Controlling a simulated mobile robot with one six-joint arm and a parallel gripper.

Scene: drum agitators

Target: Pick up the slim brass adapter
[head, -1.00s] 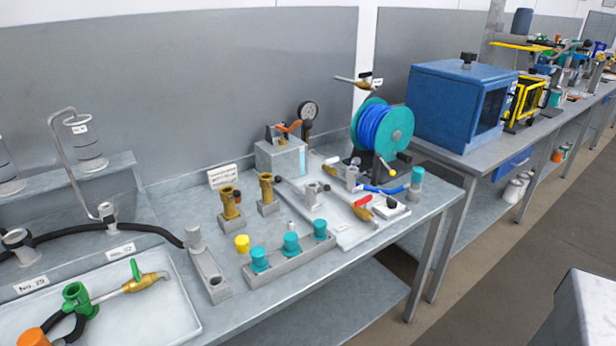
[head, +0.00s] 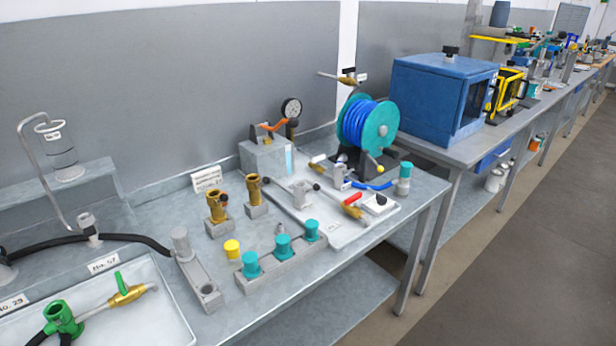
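Two upright brass adapters stand on small grey blocks at the middle of the near bench. The left one (head: 217,209) looks a little wider. The right one (head: 253,188) looks slimmer, though the difference is small at this size. Each has a dark knob at its side. A white label card (head: 206,178) stands behind them. My gripper is not in view, and nothing touches either adapter.
In front are a yellow cap (head: 232,249) and a grey rack (head: 270,270) with teal caps. A grey post on a bar (head: 196,272) stands left. A white tray (head: 340,228) with fittings and a blue hose reel (head: 367,125) are right.

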